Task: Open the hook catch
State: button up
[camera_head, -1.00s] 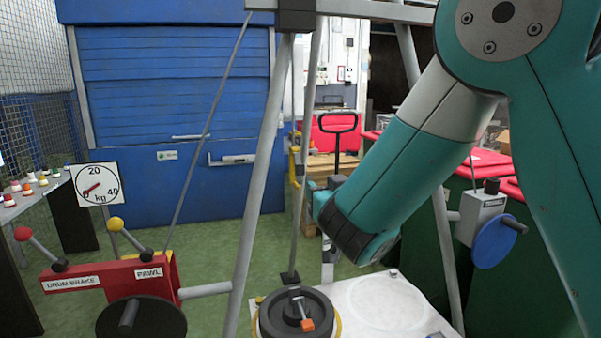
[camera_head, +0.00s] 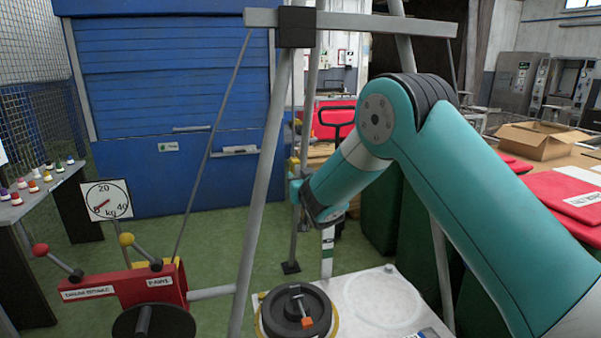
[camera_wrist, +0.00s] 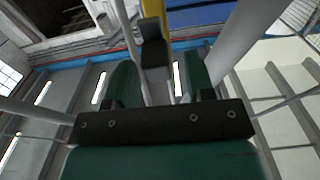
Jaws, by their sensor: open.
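I cannot clearly make out the hook catch in either view. My gripper (camera_wrist: 158,78) is open in the wrist view, with one finger on each side of a dark block (camera_wrist: 153,54) on a grey bar. Whether the fingers touch the block I cannot tell. A yellow post (camera_wrist: 153,12) rises beyond it. In the head view my gripper (camera_head: 299,190) is by a slim grey frame leg, next to a small yellow part (camera_head: 294,164). My own wrist partly hides this spot.
The grey frame leg (camera_head: 262,200) stands in front of the blue shutter. A red winch box (camera_head: 158,284) is at lower left. A dial (camera_head: 106,199) stands at left.

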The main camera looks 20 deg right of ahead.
jog(key=shift+w, duration=0.3)
grip_shut()
